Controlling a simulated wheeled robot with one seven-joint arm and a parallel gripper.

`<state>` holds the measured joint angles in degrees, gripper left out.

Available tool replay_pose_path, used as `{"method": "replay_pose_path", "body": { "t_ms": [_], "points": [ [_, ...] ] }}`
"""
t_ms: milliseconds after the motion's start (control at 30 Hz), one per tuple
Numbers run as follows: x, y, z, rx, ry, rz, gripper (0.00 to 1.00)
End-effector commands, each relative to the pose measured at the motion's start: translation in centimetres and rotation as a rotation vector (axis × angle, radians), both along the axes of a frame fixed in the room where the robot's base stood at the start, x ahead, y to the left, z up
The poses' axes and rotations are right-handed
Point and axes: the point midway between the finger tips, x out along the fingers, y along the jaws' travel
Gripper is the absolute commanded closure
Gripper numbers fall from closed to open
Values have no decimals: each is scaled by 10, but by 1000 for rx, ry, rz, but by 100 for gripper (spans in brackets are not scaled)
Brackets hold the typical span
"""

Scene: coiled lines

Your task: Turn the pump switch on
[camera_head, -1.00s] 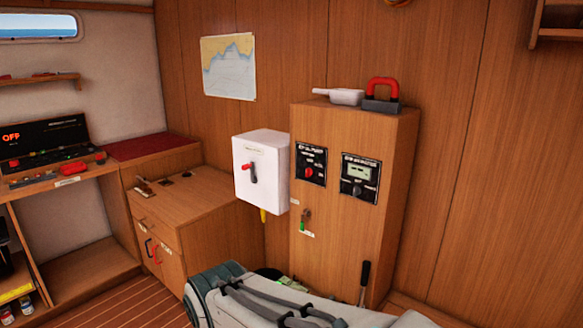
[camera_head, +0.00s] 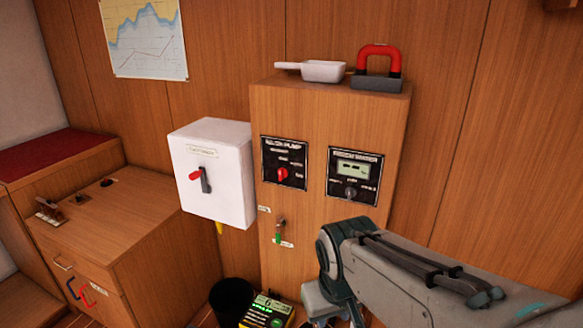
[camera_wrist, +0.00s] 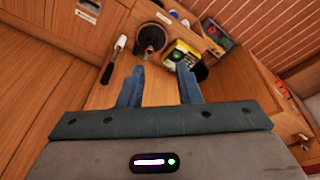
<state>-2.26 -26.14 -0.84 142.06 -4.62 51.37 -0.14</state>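The pump panel (camera_head: 284,162) is a black plate on the front of the wooden cabinet, with white lettering that looks like "pump". Its red rotary knob (camera_head: 283,174) sits in the lower middle; I cannot read which position it points to. My gripper (camera_wrist: 160,78) is open and empty in the wrist view, with its two bluish fingers apart, pointing down toward the floor area. In the head view my arm is at the lower right, in front of the cabinet and below the panel; the fingers cannot be made out there. The pump panel is not seen in the wrist view.
A meter panel (camera_head: 353,176) is right of the pump panel. A white box (camera_head: 216,160) with a red-tipped lever is left. A small green-tipped valve (camera_head: 279,236) is below. A black bucket (camera_head: 232,298) and a yellow-green device (camera_head: 266,312) stand low by the cabinet.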

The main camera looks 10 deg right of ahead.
Motion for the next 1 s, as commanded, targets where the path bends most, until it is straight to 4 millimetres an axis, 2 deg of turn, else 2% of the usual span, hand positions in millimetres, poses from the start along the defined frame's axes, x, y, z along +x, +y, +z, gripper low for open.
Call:
{"method": "replay_pose_path", "body": {
  "t_ms": [167,267,400,500,567,667,800,900,1000],
  "points": [
    [37,-25,-6,-248,104,266,69],
    [70,-45,-7,-439,179,448,69],
    [125,-62,-4,-722,283,709,69],
    [170,-61,0,-935,358,898,69],
    [198,-54,3,-1070,402,1010,69],
    [246,-33,8,-1304,472,1188,69],
    [302,12,13,-1620,557,1391,69],
    [330,45,14,-1805,602,1490,69],
    [347,70,14,-1938,632,1550,69]
  ]
}}
